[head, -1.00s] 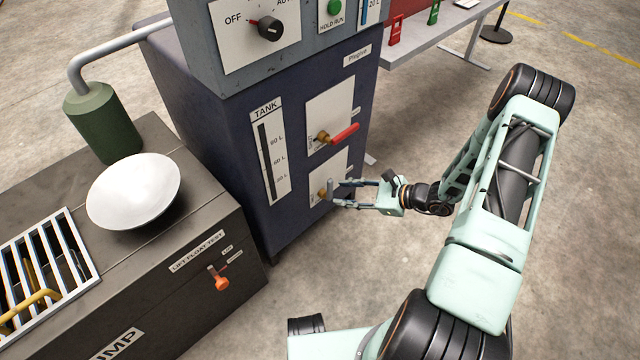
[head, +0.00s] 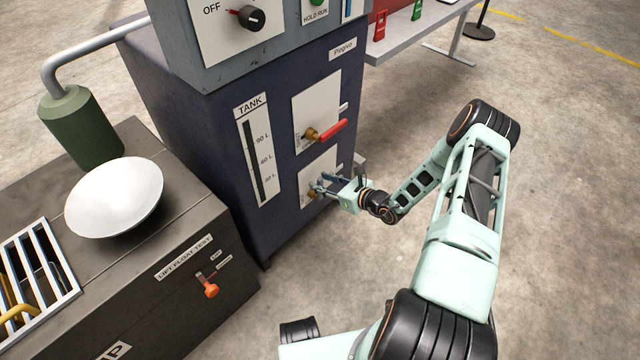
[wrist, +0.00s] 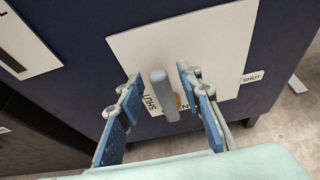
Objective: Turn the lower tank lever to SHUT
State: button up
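The lower tank lever is a grey handle (wrist: 164,95) in front of a white plate (wrist: 120,50) in the wrist view. In the head view the lower plate (head: 322,168) sits under the upper one, and a brass fitting (head: 304,197) shows; most of the lever is hidden by my fingers. My gripper (wrist: 158,82) is open, its blue-padded fingers on either side of the handle, with gaps to both pads visible. Rotated SHUT lettering (wrist: 150,103) is left of the handle, and a SHUT tag (wrist: 251,77) is at the plate's right edge. My gripper (head: 318,187) points at the lower plate.
The upper lever (head: 328,131) has a red handle pointing right, just above my gripper. A tank gauge (head: 257,150) is left of the plates on the dark cabinet. A bench with a white bowl (head: 115,197) stands left. The floor (head: 560,180) at right is clear.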

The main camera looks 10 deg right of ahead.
jog(key=shift+w+a+f, duration=0.2)
jog(key=shift+w+a, duration=0.15)
jog(key=shift+w, duration=0.1)
grip_shut()
